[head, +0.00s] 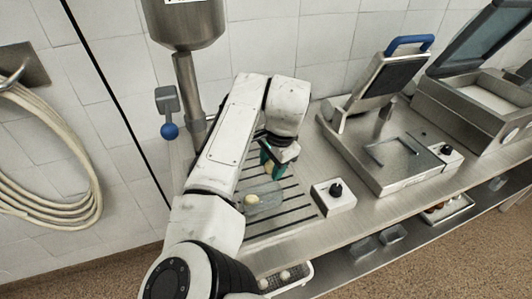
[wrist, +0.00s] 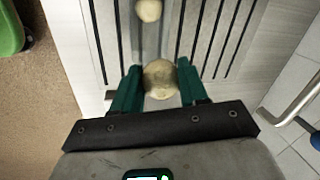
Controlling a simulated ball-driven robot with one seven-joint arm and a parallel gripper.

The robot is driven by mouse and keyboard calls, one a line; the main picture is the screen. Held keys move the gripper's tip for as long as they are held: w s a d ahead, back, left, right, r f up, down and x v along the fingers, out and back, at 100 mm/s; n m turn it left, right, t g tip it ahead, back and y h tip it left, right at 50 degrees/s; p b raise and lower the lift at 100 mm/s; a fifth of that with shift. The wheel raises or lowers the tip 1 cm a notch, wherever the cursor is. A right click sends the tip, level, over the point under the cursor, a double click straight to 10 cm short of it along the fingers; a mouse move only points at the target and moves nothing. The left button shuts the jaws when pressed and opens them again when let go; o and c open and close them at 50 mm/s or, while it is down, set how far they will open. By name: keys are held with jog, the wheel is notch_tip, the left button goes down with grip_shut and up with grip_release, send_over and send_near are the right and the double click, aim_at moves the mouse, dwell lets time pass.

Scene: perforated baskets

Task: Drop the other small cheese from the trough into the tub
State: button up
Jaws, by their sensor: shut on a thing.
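My gripper (wrist: 160,88) is shut on a small round pale-yellow cheese (wrist: 160,78), which sits between its two green fingers. In the head view my gripper (head: 270,160) is above the slatted metal counter, partly hidden by my arm. A second small cheese (head: 252,198) lies in a shallow grey, see-through container (head: 270,199) on the slats. This cheese also shows at the top of the wrist view (wrist: 148,10), ahead of the held one. I cannot tell for sure whether this container is the tub or the trough.
A control box with a black knob (head: 335,196) stands right of the slats. A metal press with a blue handle (head: 408,44) is further right. A white basket (head: 303,278) with pale round things is low at the counter's front. A green object (wrist: 9,30) is at the wrist view's left.

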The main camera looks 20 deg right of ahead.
aim_at(271, 182)
jog(key=shift+s+b+x, duration=0.2)
jog(key=shift+b+x, duration=0.6)
jog(key=shift+x, duration=0.3)
jog(key=shift+s+b+x, duration=0.2)
jog(key=shift+b+x, duration=0.55)
jog(key=shift+x, duration=0.3)
jog(key=shift+s+b+x, duration=0.25)
jog(key=shift+b+x, duration=0.55)
jog(key=shift+x, duration=0.3)
jog(key=shift+f+p, duration=0.1)
jog(key=shift+p, duration=0.25)
jog(key=o, duration=1.6)
jog(key=shift+w+a+p+v, duration=0.1)
jog(key=shift+w+p+v, duration=0.15)
jog(key=shift+p+v, duration=1)
jog(key=shift+w+a+p+v, duration=0.1)
jog(key=shift+w+p+v, duration=0.2)
jog(key=shift+p+v, duration=0.9)
jog(key=shift+w+p+v, duration=0.25)
jog(key=shift+p+v, duration=0.75)
jog(key=shift+v, duration=0.45)
jog(key=shift+r, duration=0.2)
